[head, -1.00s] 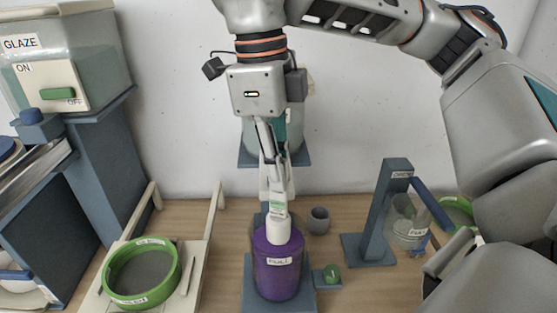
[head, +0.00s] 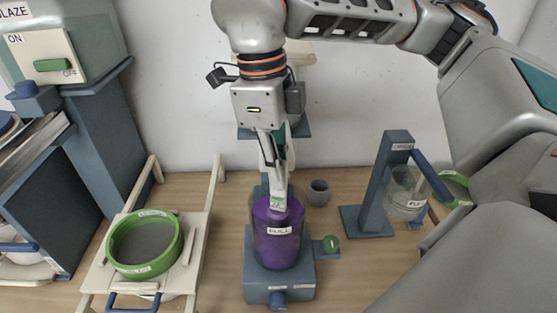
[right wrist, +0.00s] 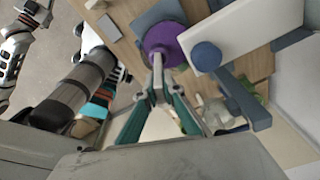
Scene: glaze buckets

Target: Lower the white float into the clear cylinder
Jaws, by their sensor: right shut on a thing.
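The clear cylinder (head: 264,246) stands upright on a blue-grey base, holds purple liquid and carries a FULL label. My right gripper (head: 276,188) is directly above its mouth, shut on the white float's (head: 278,202) narrow upper part, which has a small green mark. The float is upright at the cylinder's mouth. Its lower part is hidden in the purple liquid. In the right wrist view the gripper's fingertips (right wrist: 157,62) meet just in front of the purple cylinder (right wrist: 163,38). My left gripper is not in view.
A green-rimmed sieve (head: 145,245) rests on a pale rack at the left. A blue-grey stand (head: 388,190) with a clear container (head: 405,195) is at the right.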

